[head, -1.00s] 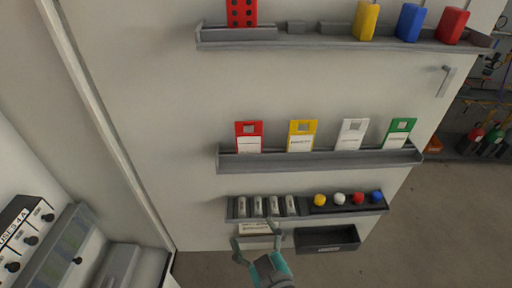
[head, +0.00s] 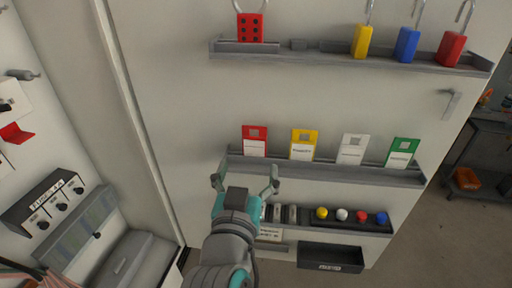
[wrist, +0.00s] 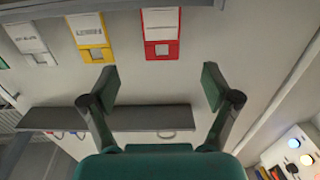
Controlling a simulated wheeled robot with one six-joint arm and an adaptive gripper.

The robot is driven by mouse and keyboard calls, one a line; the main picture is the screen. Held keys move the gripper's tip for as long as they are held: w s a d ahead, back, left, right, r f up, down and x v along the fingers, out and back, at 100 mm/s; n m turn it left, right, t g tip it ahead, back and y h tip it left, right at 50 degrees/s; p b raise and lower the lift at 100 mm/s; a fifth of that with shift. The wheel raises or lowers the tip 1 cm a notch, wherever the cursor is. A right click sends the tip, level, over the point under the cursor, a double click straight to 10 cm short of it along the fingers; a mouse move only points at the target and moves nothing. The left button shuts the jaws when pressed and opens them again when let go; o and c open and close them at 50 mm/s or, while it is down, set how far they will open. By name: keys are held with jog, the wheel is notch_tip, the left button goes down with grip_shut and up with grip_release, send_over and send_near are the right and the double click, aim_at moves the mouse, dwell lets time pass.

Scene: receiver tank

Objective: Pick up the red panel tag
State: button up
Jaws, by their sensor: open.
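The red panel tag (head: 255,141) stands upright in the middle shelf (head: 330,171) on the white panel, leftmost in its row, with a white label and a square hole near its top. In the wrist view the red tag (wrist: 161,47) appears upside down, beyond and between the open fingers, apart from them. My gripper (head: 246,180) is open and empty, in front of the panel just below the red tag in the head view. It also shows in the wrist view (wrist: 160,90). The tag's lower edge is hidden by the shelf lip.
A yellow tag (head: 303,144), a white tag (head: 352,149) and a green tag (head: 402,152) stand to the right. Above is a shelf (head: 330,55) with padlocks and a red hasp (head: 250,27). Below are a knob rack (head: 350,222) and an empty dark bin (head: 330,257).

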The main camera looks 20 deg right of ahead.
aim_at(254, 142)
jog(key=x, duration=1)
jog(key=shift+w+f, duration=0.2)
